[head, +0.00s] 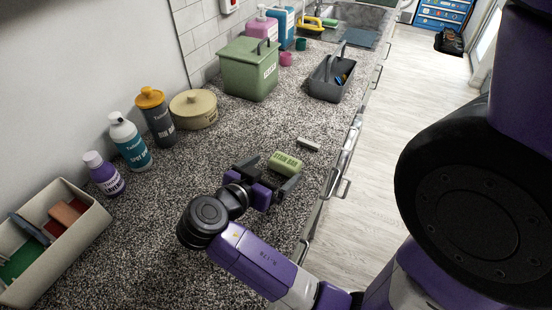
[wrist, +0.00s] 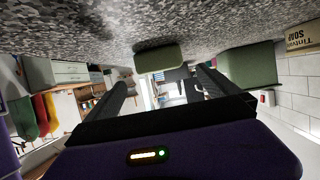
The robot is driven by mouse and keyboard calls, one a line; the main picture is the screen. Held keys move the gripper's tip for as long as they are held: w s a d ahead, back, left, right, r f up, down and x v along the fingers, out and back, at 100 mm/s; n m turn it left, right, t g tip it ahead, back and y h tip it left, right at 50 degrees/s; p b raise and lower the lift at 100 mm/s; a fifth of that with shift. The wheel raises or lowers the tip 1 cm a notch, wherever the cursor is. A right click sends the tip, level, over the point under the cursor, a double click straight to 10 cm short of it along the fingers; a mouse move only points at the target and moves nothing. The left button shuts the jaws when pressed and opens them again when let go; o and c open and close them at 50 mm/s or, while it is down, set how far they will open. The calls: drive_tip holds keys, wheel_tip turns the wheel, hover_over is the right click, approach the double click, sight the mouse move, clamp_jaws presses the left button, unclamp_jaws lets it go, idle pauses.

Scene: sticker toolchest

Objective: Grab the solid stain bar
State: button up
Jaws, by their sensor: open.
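The solid stain bar (head: 285,163) is a small olive-green block with dark lettering, lying on the speckled counter. In the wrist view, which is upside down, the bar (wrist: 158,57) appears ahead of the gap between my fingers. My gripper (head: 274,169) is low over the counter with its two dark fingers open, one on each side of the bar's near end. The fingers also show in the wrist view (wrist: 162,80), with nothing held between them. I cannot tell how far the bar reaches between the fingertips.
A small grey-white block (head: 308,144) lies just beyond the bar. A green lidded bin (head: 247,75) and a dark grey caddy (head: 324,88) stand farther back. Bottles, a beige tub (head: 193,110) and an open box (head: 88,222) line the left. The counter edge is close on the right.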

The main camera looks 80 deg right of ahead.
sight(281, 166)
drive_tip(key=p+x, duration=0.1)
drive_tip(key=x, duration=0.6)
drive_tip(key=shift+d+f+p, duration=0.1)
drive_tip(key=shift+f+p, duration=0.2)
drive_tip(key=shift+p, duration=0.05)
drive_tip(key=shift+c, duration=0.2)
drive_tip(key=c, duration=1.5)
